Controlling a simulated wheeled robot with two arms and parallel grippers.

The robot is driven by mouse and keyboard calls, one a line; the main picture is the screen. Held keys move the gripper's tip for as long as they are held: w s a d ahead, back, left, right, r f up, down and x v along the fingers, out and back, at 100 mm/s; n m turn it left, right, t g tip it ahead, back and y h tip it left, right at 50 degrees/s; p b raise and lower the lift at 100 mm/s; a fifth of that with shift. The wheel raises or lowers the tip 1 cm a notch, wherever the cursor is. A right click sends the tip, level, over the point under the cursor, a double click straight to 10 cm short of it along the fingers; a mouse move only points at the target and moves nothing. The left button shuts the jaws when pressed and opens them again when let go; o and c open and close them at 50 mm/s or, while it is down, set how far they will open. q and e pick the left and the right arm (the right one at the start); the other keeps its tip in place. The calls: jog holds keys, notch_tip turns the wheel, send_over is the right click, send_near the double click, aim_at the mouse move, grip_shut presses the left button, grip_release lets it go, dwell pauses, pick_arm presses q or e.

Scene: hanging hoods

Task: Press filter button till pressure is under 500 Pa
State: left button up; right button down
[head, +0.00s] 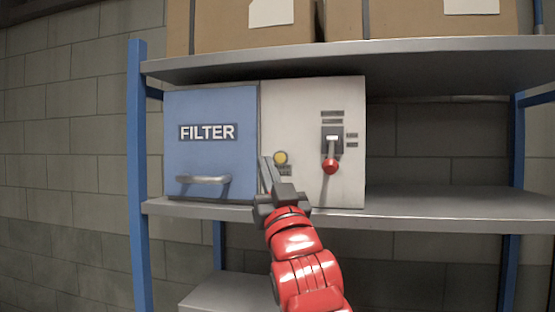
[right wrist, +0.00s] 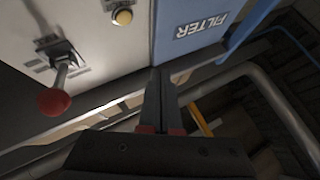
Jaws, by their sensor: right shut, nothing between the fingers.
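The filter unit has a blue door marked FILTER (head: 212,110) with a grey handle and a pale panel (head: 300,100) to its right. A round yellow button (head: 280,157) sits on the panel's lower left; it also shows in the right wrist view (right wrist: 123,17). My right gripper (head: 266,163) is shut and empty, its tips just left of the button in the head view. In the right wrist view the fingertips (right wrist: 160,76) appear apart from the button. No pressure reading is legible. My left gripper is out of view.
A lever with a red knob (head: 331,167) sticks out right of the button. The unit stands on a grey shelf (head: 440,205) with blue posts (head: 139,180). Cardboard boxes (head: 420,20) stand on the shelf above. The shelf right of the unit is clear.

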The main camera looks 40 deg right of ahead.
aim_at(280, 158)
jog(key=shift+a, duration=0.15)
jog(key=shift+w+d+p, duration=0.45)
jog(key=shift+w+d, duration=1)
jog(key=shift+d, duration=0.25)
jog(key=shift+w+d+p, duration=0.45)
jog(key=shift+w+d, duration=0.95)
jog(key=shift+d, duration=0.3)
jog(key=shift+w+d+b, duration=0.25)
jog(key=shift+d+b, duration=0.05)
